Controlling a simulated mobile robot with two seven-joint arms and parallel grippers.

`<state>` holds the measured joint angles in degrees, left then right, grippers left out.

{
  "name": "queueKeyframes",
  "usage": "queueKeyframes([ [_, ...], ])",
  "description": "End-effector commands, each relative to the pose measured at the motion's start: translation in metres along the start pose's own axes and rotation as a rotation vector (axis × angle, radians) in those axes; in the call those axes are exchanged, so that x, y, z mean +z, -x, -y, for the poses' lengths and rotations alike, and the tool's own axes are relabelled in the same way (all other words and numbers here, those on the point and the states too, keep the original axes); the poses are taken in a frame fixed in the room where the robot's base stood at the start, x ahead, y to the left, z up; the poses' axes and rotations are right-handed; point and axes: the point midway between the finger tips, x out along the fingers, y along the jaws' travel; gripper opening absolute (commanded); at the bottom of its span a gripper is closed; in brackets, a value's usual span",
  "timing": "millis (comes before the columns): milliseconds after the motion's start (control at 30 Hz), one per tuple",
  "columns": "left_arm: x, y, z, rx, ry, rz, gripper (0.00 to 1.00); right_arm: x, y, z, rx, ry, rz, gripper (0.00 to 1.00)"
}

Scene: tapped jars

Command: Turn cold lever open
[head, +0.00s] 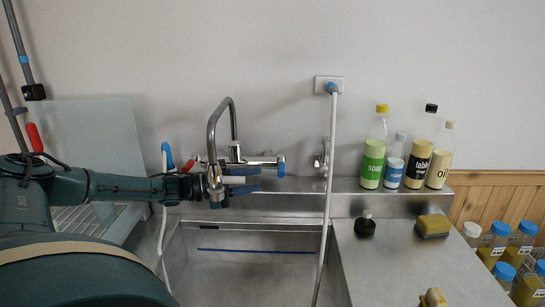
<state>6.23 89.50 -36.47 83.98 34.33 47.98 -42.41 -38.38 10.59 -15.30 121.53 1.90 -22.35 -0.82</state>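A wall-mounted mixer tap with a tall curved metal spout (234,118) stands over the sink. Its cold lever, marked blue (281,167), is at the right end of the tap body. My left gripper (256,180) reaches in from the left, in front of the tap and just left of and slightly below the cold lever. Its two blue fingers appear apart, with no object seen held between them. It looks apart from the lever, though depth is hard to judge. My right gripper is not in view.
The steel sink (245,262) lies below the tap. A white hose (329,150) hangs from a wall outlet (328,83) right of the lever. Several bottles (417,160) stand on the right ledge. A dark-topped small bottle (365,226) and a sponge (433,226) sit on the counter.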

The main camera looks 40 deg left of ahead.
Motion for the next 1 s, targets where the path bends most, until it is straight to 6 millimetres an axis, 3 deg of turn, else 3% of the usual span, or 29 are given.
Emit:
queueKeyframes([
  [267, 0.0, -0.023, -0.002, -0.005, -0.001, 0.001, 0.34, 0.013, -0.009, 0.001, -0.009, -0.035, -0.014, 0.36],
  [667, 0.0, -0.055, 0.003, -0.005, 0.001, 0.001, 0.34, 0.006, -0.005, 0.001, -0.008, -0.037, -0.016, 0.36],
  [1000, 0.0, -0.061, 0.001, -0.003, 0.0, 0.0, 0.34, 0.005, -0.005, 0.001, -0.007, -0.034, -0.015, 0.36],
])
